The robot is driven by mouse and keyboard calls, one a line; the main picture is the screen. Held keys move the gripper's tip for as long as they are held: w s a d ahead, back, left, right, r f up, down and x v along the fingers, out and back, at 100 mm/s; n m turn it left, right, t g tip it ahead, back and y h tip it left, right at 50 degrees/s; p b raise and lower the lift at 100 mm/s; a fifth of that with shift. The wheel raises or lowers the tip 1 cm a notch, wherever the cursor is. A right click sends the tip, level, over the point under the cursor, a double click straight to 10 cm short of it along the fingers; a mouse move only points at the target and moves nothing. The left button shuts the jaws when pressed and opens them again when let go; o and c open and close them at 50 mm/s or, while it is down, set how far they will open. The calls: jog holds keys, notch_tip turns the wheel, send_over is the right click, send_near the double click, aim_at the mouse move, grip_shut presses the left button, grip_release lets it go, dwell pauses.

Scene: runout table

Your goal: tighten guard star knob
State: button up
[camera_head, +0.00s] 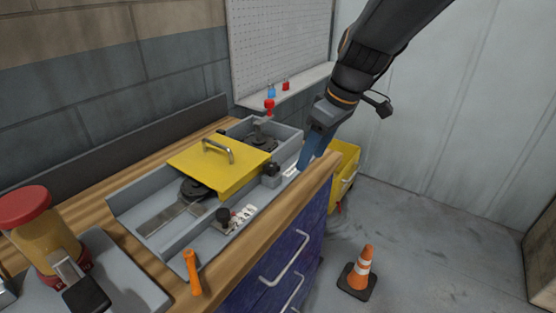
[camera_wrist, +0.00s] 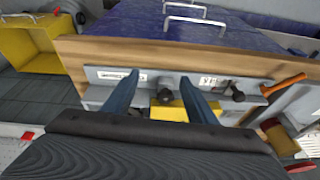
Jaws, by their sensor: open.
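A yellow guard plate (camera_head: 195,165) with a metal handle (camera_head: 218,150) lies across the grey tray-like runout table (camera_head: 125,203). A dark knob (camera_head: 271,169) on a grey block stands at the guard's right corner. In the wrist view this knob (camera_wrist: 165,96) shows between the finger lines, in front of the yellow guard (camera_wrist: 172,112). A second dark knob (camera_head: 223,215) stands by the number labels, and shows right of my fingers (camera_wrist: 237,95). My gripper (camera_head: 304,164) is open and empty, right of the guard knob and apart from it. Its blue fingers show in the wrist view (camera_wrist: 159,80).
An orange-handled tool (camera_head: 192,272) lies at the front edge. A red-topped canister (camera_head: 48,240) stands at left. Blue drawers (camera_head: 270,265) with handles are below the wooden bench edge. A yellow bin (camera_head: 345,165) and traffic cone (camera_head: 361,268) stand on the otherwise largely clear floor.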

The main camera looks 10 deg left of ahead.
aim_at(274, 166)
jog(key=a+r+n+y, duration=0.1)
jog(key=a+r+n, duration=0.15)
jog(key=a, duration=0.35)
jog(key=shift+n, duration=0.25)
jog(key=shift+w+p+x, duration=0.15)
jog(key=shift+p+x, duration=0.3)
jog(key=shift+x, duration=1.5)
jog(key=shift+w+p+x, duration=0.2)
jog(key=shift+p+x, duration=0.25)
jog(key=shift+x, duration=1.55)
jog(key=shift+a+r, duration=0.1)
jog(key=c, duration=1.1)
